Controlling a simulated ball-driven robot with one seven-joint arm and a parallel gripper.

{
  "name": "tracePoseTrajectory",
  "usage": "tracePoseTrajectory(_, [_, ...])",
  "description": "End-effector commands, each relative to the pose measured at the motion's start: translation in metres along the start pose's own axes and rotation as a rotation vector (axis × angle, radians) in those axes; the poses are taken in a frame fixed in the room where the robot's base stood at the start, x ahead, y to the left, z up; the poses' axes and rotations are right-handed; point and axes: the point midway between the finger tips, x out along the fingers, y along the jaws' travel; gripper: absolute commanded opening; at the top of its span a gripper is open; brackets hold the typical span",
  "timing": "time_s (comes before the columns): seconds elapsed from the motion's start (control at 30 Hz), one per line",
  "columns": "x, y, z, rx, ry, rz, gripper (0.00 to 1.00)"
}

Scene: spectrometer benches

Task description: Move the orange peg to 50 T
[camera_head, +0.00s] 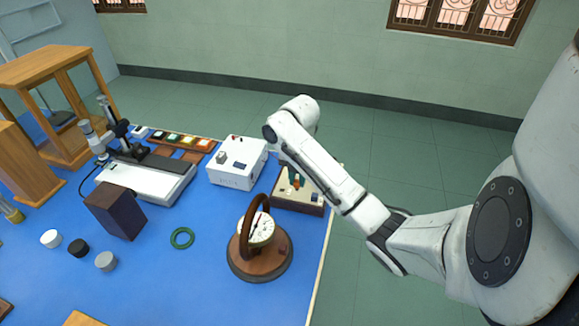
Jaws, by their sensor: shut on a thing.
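A cream-topped board (285,200) with dark wooden sides stands near the right edge of the blue table. A small orange peg (297,184) shows just above it. My gripper (294,178) is over the board, partly hidden by my arm, and is shut on the orange peg. I cannot tell whether the peg's lower end touches the board. The board's markings are too small to read, so I cannot make out the 50 T place.
A white box (237,163) stands just left of the board. A round dial instrument on a wooden base (262,266) stands in front. A green ring (182,238) and a dark block (115,211) lie further left. Bare blue table lies around the ring.

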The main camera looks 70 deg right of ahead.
Motion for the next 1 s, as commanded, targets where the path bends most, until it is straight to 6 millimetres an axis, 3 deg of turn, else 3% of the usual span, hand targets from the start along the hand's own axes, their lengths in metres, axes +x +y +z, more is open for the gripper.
tracePoseTrajectory(0.03, [-0.007, -0.006, -0.003, 0.002, -0.002, 0.002, 0.0])
tracePoseTrajectory(0.4, [-0.018, -0.027, -0.024, -0.001, -0.005, 0.003, 0.0])
tracePoseTrajectory(1.0, [-0.04, -0.034, -0.032, -0.002, -0.002, 0.0, 0.0])
